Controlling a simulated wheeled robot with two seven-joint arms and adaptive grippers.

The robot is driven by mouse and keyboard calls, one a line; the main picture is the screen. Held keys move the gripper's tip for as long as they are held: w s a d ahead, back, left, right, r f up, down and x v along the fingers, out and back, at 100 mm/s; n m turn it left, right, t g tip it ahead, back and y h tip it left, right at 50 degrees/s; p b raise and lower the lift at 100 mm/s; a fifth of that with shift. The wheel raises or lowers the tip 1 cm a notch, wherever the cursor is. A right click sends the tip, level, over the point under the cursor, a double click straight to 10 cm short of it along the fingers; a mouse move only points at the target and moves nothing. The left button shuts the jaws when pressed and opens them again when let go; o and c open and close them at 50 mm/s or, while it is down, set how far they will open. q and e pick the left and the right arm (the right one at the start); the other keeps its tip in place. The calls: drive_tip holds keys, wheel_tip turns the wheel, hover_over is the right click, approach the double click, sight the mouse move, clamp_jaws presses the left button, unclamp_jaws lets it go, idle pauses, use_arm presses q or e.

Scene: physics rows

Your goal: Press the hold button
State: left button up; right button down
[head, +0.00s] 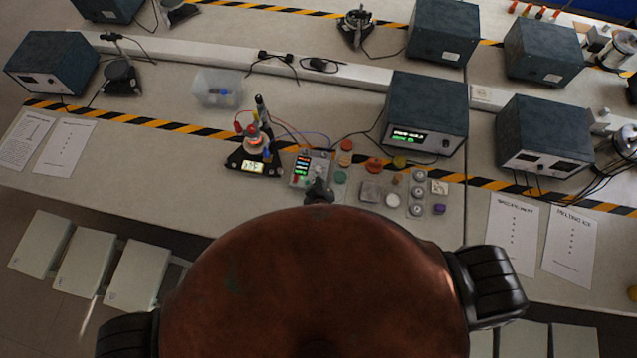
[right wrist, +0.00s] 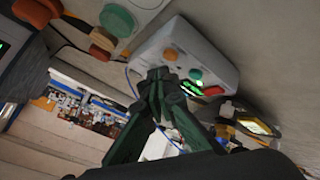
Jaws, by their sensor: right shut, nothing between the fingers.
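A small pale control box (head: 300,182) with a lit multicoloured display lies on the bench in the head view. In the right wrist view the box (right wrist: 205,45) shows an orange button (right wrist: 170,54), a green button (right wrist: 195,73), a red one (right wrist: 213,90) and a lit green display (right wrist: 192,87). No label is legible, so I cannot tell which is the hold button. My right gripper (head: 318,187) is shut and empty at the box's near right edge; in the wrist view its fingertips (right wrist: 162,77) overlap the box's edge beside the orange button. Contact is unclear. My left gripper is not in view.
A stand with a small display (head: 252,167) and wires is left of the box. Several coloured round pieces (head: 374,165) and a tray of discs (head: 418,193) lie to the right. A dark power unit (head: 425,105) stands behind. Bare bench lies at left front.

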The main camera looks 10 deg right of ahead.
wheel_tip(320, 180, up, 5)
drive_tip(key=p, duration=0.5)
idle(0.4)
idle(0.6)
